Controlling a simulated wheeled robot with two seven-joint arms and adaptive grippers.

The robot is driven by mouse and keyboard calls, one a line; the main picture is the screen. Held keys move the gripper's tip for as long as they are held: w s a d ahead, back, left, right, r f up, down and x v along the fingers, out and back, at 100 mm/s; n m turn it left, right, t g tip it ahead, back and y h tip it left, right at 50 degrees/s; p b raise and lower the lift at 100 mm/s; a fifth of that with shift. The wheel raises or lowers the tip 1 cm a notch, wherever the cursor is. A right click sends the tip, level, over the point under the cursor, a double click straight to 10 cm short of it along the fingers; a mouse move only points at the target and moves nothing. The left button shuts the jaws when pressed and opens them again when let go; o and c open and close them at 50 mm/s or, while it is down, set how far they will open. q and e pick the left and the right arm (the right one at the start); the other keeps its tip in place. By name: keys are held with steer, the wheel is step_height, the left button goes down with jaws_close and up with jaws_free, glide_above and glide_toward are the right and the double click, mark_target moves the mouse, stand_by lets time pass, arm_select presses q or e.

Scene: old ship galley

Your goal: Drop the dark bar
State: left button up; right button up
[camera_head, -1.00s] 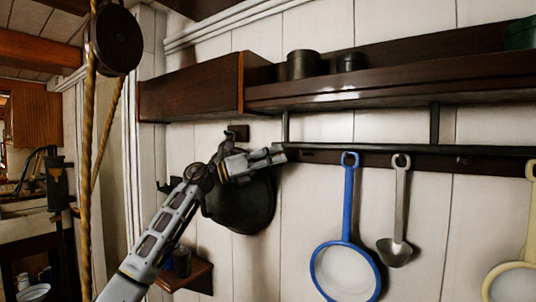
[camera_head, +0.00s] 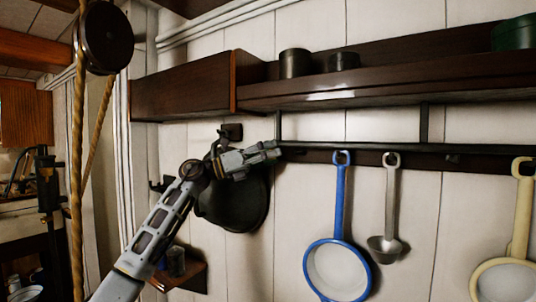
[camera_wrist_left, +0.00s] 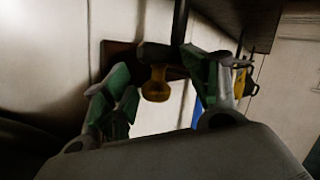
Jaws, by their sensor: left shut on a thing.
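The dark bar (camera_head: 360,148) is a thin dark rail running level below the wall shelf. In the head view my left gripper (camera_head: 277,150) is at the bar's left end, its fingers closed there. In the left wrist view the two green-padded fingers (camera_wrist_left: 165,85) stand on either side of the dark bar's end (camera_wrist_left: 157,52), with a small yellow piece just below it. The exact contact is dark and partly hidden by the fingers. My right gripper is not in view.
A dark shelf (camera_head: 350,92) with pots is just above. A blue-rimmed pan (camera_head: 340,195), a ladle (camera_head: 391,200) and a cream pan (camera_head: 519,225) hang below the bar. A dark pan (camera_head: 235,205) hangs behind my left wrist. A rope (camera_head: 77,160) hangs at left.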

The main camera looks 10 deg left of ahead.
arm_select(q)
steer(key=shift+w+f, duration=0.2)
steer(key=shift+f, duration=0.25)
steer(key=shift+s+a+f, duration=0.2)
steer(key=shift+a+f, duration=0.15)
steer(key=shift+a, duration=0.2)
steer(key=r+v, duration=0.1)
steer(key=v, duration=0.9)
steer(key=shift+s+a+f, duration=0.15)
steer(key=shift+s+a, duration=0.1)
steer(key=shift+a, duration=0.2)
steer(key=shift+f, duration=0.1)
